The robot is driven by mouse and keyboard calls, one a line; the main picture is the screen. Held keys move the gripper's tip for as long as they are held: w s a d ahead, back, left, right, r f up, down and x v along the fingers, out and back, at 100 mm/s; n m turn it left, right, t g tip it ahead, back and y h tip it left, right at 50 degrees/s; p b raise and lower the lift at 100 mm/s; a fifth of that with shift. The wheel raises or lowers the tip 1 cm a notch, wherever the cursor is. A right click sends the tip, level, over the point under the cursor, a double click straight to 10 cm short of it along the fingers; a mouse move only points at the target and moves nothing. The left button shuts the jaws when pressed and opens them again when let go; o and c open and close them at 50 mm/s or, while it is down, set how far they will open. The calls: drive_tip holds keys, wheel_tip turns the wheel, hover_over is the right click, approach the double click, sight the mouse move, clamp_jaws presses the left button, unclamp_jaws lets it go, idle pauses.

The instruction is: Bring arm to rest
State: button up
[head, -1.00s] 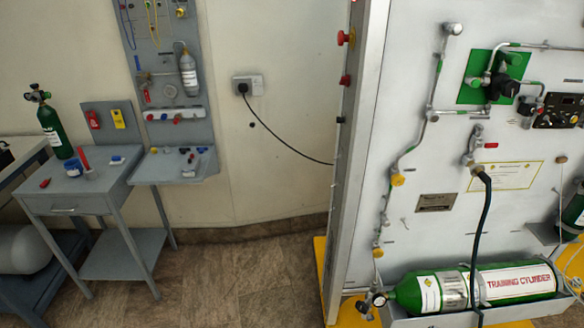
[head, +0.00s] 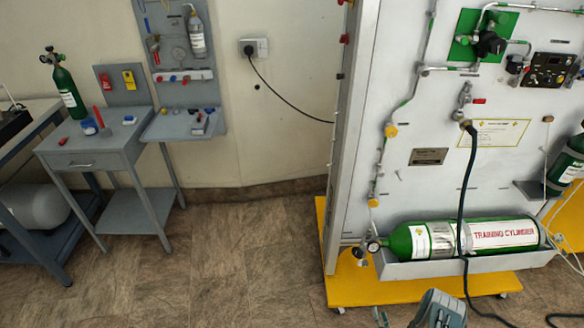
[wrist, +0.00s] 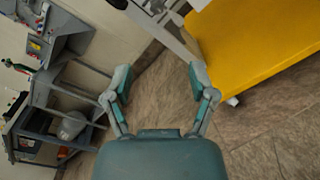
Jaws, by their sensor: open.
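My gripper (wrist: 160,82) shows in the wrist view with its two teal and grey fingers spread apart. It is open and nothing is between the fingers. It points down toward the brown floor (wrist: 150,105), beside the yellow base of the trainer panel. In the head view a grey-teal part of my arm (head: 440,310) shows at the bottom edge, in front of the yellow base (head: 420,291).
The trainer panel (head: 400,175) stands at right, with a green training cylinder (head: 470,238) in a tray low on its front. A black hose (head: 463,195) hangs down to the floor. A grey bench (head: 85,150) stands at left. Floor (head: 225,255) between them is clear.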

drive_tip(key=w+d+r+m+g, duration=0.2)
drive_tip(key=w+r, duration=0.7)
drive_tip(key=r, duration=0.1)
drive_tip(key=w+d+r+m+g, duration=0.1)
drive_tip(key=w+d+r+m, duration=0.2)
drive_tip(key=w+r, duration=0.6)
drive_tip(key=a+r+m+g+h, duration=0.3)
drive_tip(key=r+m, duration=0.4)
drive_tip(key=r, duration=1.5)
drive_tip(key=s+a+r+m+g, duration=0.2)
drive_tip(key=s+a+r+m, duration=0.25)
drive_tip(key=s+r, duration=0.35)
drive_tip(key=s+a+r+m+g, duration=0.1)
drive_tip(key=s+a+r+m, duration=0.2)
drive_tip(key=s+a+r, duration=0.5)
drive_tip(key=s+a+r+m+g, duration=0.1)
drive_tip(key=s+r+m, duration=0.1)
drive_tip(key=s, duration=0.5)
drive_tip(key=s+a+r+m+g+y, duration=0.1)
drive_tip(key=s+a+r+m, duration=0.1)
drive_tip(key=s, duration=0.5)
drive_tip(key=s+a+r+m+g+y, duration=0.1)
drive_tip(key=s+a+r+m, duration=0.1)
drive_tip(key=s+m, duration=0.2)
drive_tip(key=s, duration=0.3)
drive_tip(key=shift+s, duration=0.25)
